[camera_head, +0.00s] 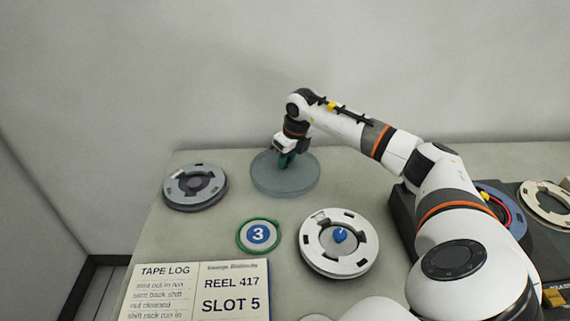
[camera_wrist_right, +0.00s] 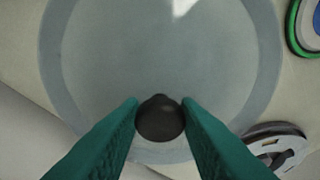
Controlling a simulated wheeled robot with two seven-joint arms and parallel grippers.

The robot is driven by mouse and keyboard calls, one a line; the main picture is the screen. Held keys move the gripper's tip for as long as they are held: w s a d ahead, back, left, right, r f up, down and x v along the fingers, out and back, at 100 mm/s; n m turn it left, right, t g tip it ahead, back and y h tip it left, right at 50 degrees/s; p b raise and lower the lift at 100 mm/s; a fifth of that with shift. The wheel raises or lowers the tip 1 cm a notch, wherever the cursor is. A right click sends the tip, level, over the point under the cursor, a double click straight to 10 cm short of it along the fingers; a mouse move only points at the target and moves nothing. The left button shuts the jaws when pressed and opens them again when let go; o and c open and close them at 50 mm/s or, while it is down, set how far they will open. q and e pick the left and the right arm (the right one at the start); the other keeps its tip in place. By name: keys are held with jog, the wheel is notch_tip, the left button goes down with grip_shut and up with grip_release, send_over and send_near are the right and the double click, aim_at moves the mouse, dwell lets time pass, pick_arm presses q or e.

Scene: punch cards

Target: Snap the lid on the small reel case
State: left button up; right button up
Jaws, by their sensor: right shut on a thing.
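A round, see-through blue-grey lid (camera_wrist_right: 160,60) with a dark knob (camera_wrist_right: 161,117) fills most of the right wrist view. My right gripper (camera_head: 287,161) comes down on it from above in the head view. Its teal fingers are shut on the knob, one on each side. In the head view the lid and what is under it show as one blue-grey round shape (camera_head: 285,180) near the table's back edge. I cannot tell whether the lid is seated on the small reel case or just above it. My left gripper is not in view.
A grey reel (camera_head: 176,189) lies at the left and a white reel (camera_head: 318,261) with a blue knob at front centre. A green-rimmed disc marked 3 (camera_head: 261,235) and a tape log (camera_head: 234,292) lie in front. A dark unit (camera_head: 403,206) stands right, partly behind my arm.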

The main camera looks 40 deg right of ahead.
jog(key=shift+w+p+v, duration=0.25)
jog(key=shift+p+v, duration=0.4)
jog(key=shift+v, duration=0.3)
jog(key=shift+w+p+v, duration=0.2)
jog(key=shift+p+v, duration=0.45)
jog(key=shift+v, duration=0.35)
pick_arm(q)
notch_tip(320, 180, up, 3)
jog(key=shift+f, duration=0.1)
pick_arm(e)
jog(key=shift+a+r, duration=0.1)
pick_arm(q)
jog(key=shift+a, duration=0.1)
